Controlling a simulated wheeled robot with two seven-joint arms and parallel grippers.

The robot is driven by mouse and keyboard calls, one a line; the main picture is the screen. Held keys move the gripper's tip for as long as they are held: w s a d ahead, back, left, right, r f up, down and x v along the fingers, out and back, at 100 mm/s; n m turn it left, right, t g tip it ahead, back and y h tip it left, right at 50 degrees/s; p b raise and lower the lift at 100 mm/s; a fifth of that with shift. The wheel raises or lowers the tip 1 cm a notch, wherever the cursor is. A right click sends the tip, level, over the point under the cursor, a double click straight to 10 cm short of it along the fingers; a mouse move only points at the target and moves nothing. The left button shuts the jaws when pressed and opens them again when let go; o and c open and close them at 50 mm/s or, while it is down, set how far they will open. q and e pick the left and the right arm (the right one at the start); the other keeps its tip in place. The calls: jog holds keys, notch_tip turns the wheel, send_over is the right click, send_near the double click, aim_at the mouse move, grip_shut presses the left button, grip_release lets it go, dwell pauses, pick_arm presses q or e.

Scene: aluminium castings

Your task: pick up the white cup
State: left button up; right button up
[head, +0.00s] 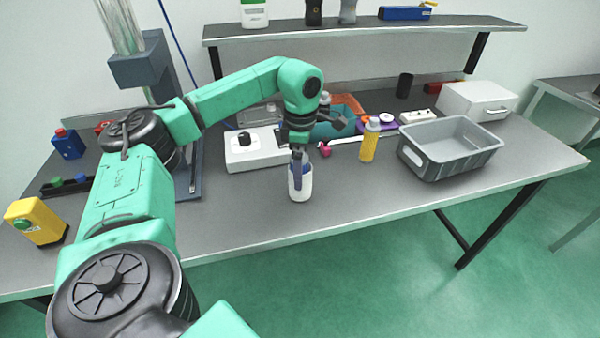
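The white cup (306,190) stands upright on the grey bench near its front edge, in the middle of the head view. My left arm reaches over from the left, and my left gripper (297,172) points down at the cup. A dark blue finger-like part overlaps the cup's upper front; I cannot tell whether it is inside the cup or in front of it. The gap between the fingers is not clear, so I cannot tell whether they are shut on the cup. My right gripper is not in view.
A white device with a black knob (240,152) stands left of the cup. A yellow bottle (368,145) and a grey crate (462,165) stand to the right. A teal bin (338,131) is behind. The bench front right of the cup is clear.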

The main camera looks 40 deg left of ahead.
pick_arm(q)
jog(key=shift+s+d+f, duration=0.1)
jog(key=shift+d+f, duration=0.05)
jog(key=shift+f, duration=0.75)
jog(key=shift+c, duration=0.3)
jog(key=c, duration=1.4)
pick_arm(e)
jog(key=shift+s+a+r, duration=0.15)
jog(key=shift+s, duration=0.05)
